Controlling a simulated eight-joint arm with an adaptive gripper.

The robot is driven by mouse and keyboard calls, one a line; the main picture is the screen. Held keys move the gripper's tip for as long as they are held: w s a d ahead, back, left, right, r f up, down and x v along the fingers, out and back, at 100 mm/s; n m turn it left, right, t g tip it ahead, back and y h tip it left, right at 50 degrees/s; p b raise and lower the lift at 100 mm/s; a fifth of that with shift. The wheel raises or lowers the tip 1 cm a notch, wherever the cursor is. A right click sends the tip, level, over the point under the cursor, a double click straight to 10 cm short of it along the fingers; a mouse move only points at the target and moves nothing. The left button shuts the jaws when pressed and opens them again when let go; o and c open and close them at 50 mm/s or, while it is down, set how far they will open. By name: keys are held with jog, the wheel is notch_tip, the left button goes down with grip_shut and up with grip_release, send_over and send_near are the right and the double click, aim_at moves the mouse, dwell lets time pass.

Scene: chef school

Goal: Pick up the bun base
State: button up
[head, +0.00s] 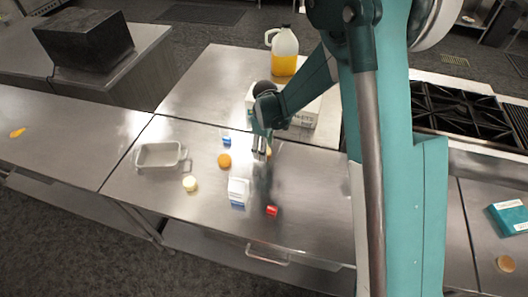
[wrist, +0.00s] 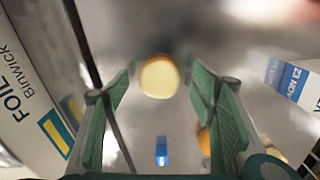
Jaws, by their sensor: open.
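A round, pale-topped piece with a tan edge, which looks like the bun base (wrist: 160,77), lies on the steel counter and shows between my fingertips in the wrist view. In the head view only a small yellowish bit of it (head: 269,152) shows beside my gripper (head: 261,152), which hides the rest. My gripper (wrist: 160,88) is open, pointing down, with one green finger pad on each side of the bun base in the picture. I cannot tell how far above it the fingertips are, and I see no contact.
An orange round piece (head: 224,160), small blue item (head: 227,141), white-and-blue carton (head: 238,188), red cube (head: 271,210), pale yellow piece (head: 189,184) and empty tray (head: 140,165) stand around. A foil box (wrist: 28,90) is close by. The front counter edge is clear.

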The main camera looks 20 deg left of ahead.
jog(key=shift+f, duration=0.6)
jog(key=c, duration=0.9)
